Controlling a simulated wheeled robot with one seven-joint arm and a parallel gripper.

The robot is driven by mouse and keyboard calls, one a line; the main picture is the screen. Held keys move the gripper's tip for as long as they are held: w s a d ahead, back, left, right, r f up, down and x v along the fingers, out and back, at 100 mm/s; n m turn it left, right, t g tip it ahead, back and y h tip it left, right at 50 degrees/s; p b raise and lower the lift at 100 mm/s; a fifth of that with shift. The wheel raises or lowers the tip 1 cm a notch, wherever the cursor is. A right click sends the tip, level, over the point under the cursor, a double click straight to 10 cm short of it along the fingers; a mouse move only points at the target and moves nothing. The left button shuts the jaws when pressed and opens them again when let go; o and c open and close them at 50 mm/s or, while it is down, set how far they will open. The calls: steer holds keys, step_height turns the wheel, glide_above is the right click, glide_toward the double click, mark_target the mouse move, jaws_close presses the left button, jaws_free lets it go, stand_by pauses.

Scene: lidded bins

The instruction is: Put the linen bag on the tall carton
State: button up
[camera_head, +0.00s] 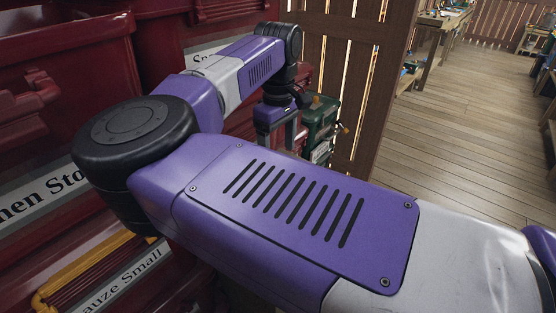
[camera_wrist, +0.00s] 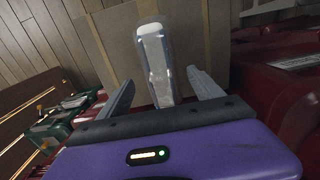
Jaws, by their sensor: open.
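My gripper (camera_wrist: 160,78) is open, its two grey fingers apart. In the wrist view a clear, bottle-like thing with a white top (camera_wrist: 153,62) shows between and beyond the fingers; I cannot tell whether they touch it. Behind it is a tan, cardboard-like upright surface (camera_wrist: 108,42), which may be the tall carton. I cannot make out a linen bag in either view. In the head view my gripper (camera_head: 277,136) points down at the far end of my arm, beside a dark green case. My arm hides much of the area below.
Dark red bins (camera_head: 75,50) with labels stand at the left, one with a yellow handle (camera_head: 85,270). The green case (camera_head: 321,118) stands by a wooden slatted partition (camera_head: 340,60). More red bins (camera_wrist: 285,80) are at the wrist view's right. Open plank floor (camera_head: 440,130) lies right.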

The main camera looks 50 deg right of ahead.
step_height(320, 180, up, 8)
